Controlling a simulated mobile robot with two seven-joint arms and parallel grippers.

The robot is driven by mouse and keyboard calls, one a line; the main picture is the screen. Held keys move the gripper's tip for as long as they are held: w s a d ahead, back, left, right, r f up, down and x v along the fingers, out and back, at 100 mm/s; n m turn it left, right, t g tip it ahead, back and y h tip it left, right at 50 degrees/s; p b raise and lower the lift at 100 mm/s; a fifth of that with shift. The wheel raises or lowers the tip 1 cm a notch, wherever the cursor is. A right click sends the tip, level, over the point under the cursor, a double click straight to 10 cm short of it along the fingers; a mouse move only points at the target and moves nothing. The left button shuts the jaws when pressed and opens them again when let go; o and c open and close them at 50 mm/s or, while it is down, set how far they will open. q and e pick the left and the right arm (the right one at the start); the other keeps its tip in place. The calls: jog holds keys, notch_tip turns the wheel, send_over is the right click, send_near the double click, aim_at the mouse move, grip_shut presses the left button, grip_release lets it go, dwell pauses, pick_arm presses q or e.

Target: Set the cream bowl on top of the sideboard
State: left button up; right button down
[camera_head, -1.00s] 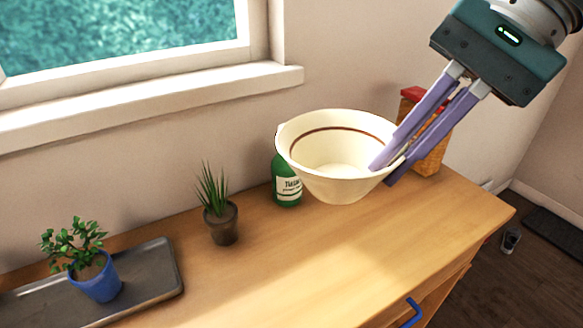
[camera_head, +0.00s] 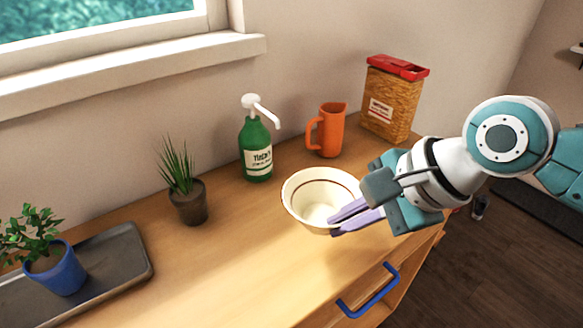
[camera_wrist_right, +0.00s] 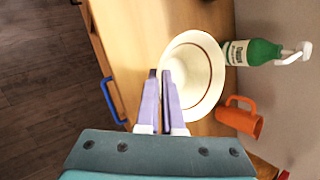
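The cream bowl (camera_head: 322,190) with a brown inner ring is upright over the sideboard top (camera_head: 235,265), at or just above the wood; I cannot tell whether it touches. My right gripper (camera_head: 336,225) reaches in from the right with its purple fingers close together across the bowl's near rim. In the right wrist view the fingers (camera_wrist_right: 164,78) pinch the rim of the bowl (camera_wrist_right: 196,72). My left gripper is not in view.
Behind the bowl stand a green pump bottle (camera_head: 256,150), an orange mug (camera_head: 328,132) and a red-lidded box (camera_head: 391,100). To the left are a spiky potted plant (camera_head: 189,202) and a dark tray (camera_head: 128,255) with a blue pot (camera_head: 58,270). The front-middle wood is clear.

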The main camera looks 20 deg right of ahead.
jog(key=shift+f+b, duration=0.9)
jog(key=shift+f, duration=2.2)
jog(key=shift+f, duration=0.1)
jog(key=c, duration=1.1)
grip_release()
jog(key=shift+o, duration=0.2)
